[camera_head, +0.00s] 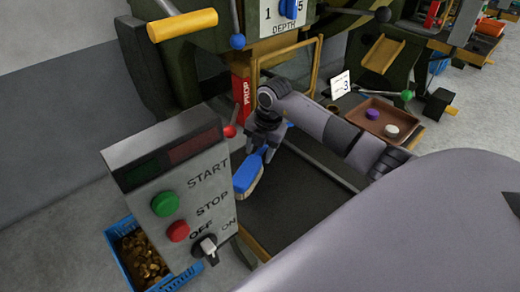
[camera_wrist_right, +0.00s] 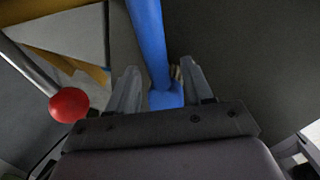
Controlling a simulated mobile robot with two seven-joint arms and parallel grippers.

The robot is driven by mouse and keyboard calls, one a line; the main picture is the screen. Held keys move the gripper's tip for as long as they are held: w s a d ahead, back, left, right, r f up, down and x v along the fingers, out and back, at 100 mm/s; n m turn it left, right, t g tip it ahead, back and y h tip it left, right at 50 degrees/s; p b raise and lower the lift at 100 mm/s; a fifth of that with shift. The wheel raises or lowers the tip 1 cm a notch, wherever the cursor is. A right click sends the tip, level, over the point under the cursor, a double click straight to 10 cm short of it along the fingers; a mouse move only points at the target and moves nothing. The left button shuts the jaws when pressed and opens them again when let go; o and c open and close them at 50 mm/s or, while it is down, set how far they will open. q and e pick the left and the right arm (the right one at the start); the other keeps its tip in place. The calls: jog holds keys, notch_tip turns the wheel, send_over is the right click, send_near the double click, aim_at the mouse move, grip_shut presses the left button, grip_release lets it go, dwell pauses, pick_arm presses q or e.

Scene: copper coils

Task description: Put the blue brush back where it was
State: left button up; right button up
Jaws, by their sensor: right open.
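The blue brush (camera_head: 246,178), with pale bristles along its edge, is at the left of the dark machine bed (camera_head: 300,195) in the head view, tilted with its lower end toward me. I cannot tell whether it leans or hangs. My right gripper (camera_head: 264,143) is at its upper end. In the right wrist view the blue brush (camera_wrist_right: 148,42) runs down between the two fingers of my right gripper (camera_wrist_right: 158,82), which stand apart on either side of it. The fingers' contact with it is unclear. My left gripper is not in view.
A control box (camera_head: 178,185) with green and red buttons stands at the left. A blue crate (camera_head: 118,262) of coppery pieces is below it. A red lever knob (camera_head: 229,131) is close to my gripper, also in the wrist view (camera_wrist_right: 69,104). A brown tray (camera_head: 372,108) holds two discs.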

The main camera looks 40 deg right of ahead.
notch_tip(320, 180, up, 12)
jog(key=s, duration=0.2)
jog(key=shift+d+p, duration=0.3)
jog(key=shift+d, duration=0.05)
dwell(0.3)
